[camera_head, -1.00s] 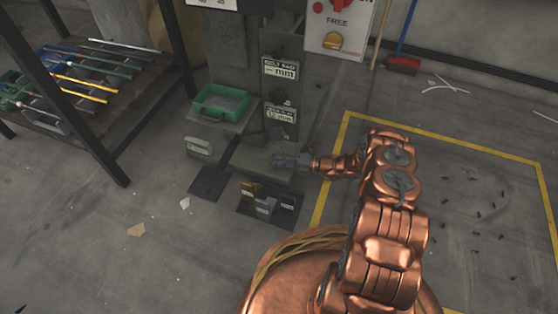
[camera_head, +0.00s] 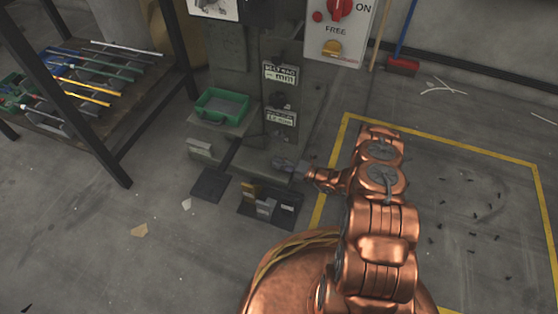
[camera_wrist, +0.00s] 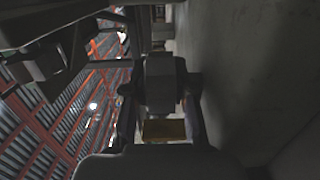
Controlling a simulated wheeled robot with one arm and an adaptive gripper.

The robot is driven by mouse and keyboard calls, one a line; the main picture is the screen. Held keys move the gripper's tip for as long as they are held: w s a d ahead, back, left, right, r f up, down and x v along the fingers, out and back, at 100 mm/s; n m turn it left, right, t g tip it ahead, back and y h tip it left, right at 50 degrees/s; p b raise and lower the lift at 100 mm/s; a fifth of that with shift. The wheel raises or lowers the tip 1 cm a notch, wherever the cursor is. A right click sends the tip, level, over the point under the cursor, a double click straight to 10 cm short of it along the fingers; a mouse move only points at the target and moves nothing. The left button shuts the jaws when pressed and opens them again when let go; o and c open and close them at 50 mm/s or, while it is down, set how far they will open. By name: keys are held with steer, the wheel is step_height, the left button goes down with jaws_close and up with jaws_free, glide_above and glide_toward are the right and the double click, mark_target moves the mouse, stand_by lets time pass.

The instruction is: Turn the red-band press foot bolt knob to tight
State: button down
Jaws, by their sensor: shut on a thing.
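The press (camera_head: 233,70) is a grey machine with a low foot (camera_head: 250,158) near the floor. My gripper (camera_head: 284,164) is low at the right end of the foot, with the arm reaching in from the right. In the wrist view a dark blocky knob (camera_wrist: 163,82) sits between the fingers of my gripper (camera_wrist: 160,90), which are shut on it. The head view does not show the knob clearly, because my gripper covers it. No red band can be made out, and the knob's turn position cannot be read.
A green tray (camera_head: 222,105) sits on the press's ledge. Small pedals (camera_head: 265,207) stand on the floor in front. A control panel (camera_head: 338,35) is above right. A rack of rods (camera_head: 90,75) is at left.

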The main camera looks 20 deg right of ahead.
steer(key=m+t+h+b, duration=0.1)
steer(key=m+t+h, duration=0.1)
steer(key=shift+a+f+h, duration=0.1)
steer(key=shift+f+h, duration=0.05)
steer(key=shift+h, duration=0.15)
steer(key=shift+m+t+h+b, duration=0.75)
steer(key=shift+m+t+h, duration=1)
steer(key=shift+h, duration=0.65)
steer(key=shift+m+h, duration=0.3)
steer(key=shift+m, duration=0.05)
steer(key=c, duration=1.2)
jaws_free()
steer(key=shift+d+r+g+y, duration=0.2)
steer(key=shift+g+y, duration=0.05)
steer(key=shift+y, duration=0.15)
